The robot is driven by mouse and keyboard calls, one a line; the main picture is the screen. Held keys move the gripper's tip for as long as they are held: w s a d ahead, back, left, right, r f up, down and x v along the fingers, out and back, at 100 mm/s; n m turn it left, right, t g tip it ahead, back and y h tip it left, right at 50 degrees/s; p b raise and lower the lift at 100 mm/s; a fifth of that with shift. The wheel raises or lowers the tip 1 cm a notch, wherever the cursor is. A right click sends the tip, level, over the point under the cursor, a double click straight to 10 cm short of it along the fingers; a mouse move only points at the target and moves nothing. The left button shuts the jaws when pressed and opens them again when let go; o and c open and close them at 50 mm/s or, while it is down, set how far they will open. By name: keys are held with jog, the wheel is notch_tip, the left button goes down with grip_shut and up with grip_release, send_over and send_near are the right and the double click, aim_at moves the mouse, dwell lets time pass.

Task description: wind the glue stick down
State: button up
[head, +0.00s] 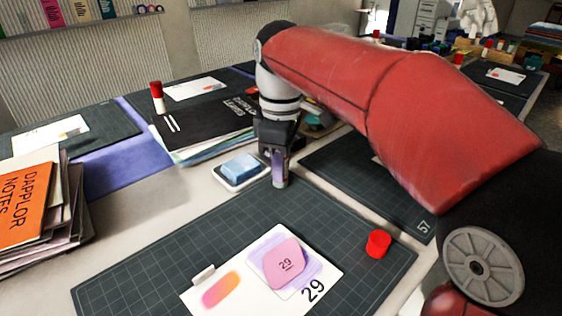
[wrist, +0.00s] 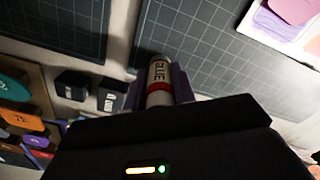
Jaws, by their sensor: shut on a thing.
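My gripper (head: 279,178) points down over the near edge of the middle work area, at the far edge of the front cutting mat. In the wrist view, my gripper (wrist: 158,88) is shut on a white glue stick (wrist: 160,70) with "GLUE" lettering and a red band, a purple-grey finger on each side. In the head view the fingers hide most of the stick. Whether glue stands out of its end cannot be told. A loose red cap (head: 378,243) sits on the front mat's right side.
The front cutting mat (head: 150,270) carries a card with a pink tag (head: 284,262) marked 29. A blue sponge in a white dish (head: 240,170) is just left of my gripper. Black folders (head: 205,122) lie behind. Another red-capped glue stick (head: 157,97) stands far left.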

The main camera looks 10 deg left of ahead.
jog(key=n, duration=0.8)
jog(key=shift+f, duration=0.1)
dwell(0.9)
jog(key=o, duration=1.5)
jog(key=shift+r, duration=0.25)
jog(key=shift+r, duration=3.65)
jog(key=shift+d, duration=0.1)
